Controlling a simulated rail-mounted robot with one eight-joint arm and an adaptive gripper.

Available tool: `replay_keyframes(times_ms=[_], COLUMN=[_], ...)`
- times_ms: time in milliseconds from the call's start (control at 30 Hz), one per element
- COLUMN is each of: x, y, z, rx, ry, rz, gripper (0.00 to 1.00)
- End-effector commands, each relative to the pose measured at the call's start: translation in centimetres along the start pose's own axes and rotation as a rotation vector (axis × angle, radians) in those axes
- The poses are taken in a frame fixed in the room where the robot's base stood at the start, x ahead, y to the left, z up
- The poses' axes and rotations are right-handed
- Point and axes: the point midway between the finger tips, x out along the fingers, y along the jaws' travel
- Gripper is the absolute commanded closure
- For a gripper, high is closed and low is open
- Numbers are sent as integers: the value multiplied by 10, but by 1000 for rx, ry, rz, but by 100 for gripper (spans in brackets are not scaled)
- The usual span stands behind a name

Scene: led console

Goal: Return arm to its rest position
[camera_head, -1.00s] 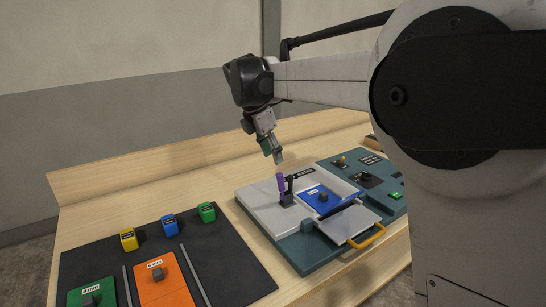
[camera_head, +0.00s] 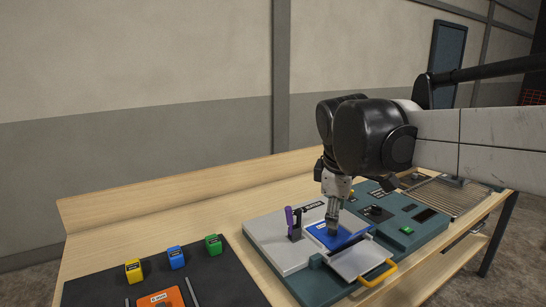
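The console (camera_head: 270,232) has a light grey top on a teal base, with an open lid (camera_head: 358,262) that has a yellow handle (camera_head: 378,273). A purple-handled item (camera_head: 289,217) stands upright in a dark holder on the console.
A black mat (camera_head: 222,278) at the left bears yellow (camera_head: 133,271), blue (camera_head: 176,257) and green (camera_head: 213,244) blocks and an orange plate (camera_head: 162,299). A teal section with knobs and a slatted area (camera_head: 452,196) lie to the right. The wooden table (camera_head: 130,242) has bare room at the back left.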

Motion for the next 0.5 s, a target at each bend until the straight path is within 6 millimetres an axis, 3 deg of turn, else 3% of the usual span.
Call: replay_keyframes(times_ms=[100, 500], x=[-3, 11], y=[-26, -115], z=[29, 104], rx=[176, 775], ry=[37, 184], rz=[21, 65], gripper=[65, 65])
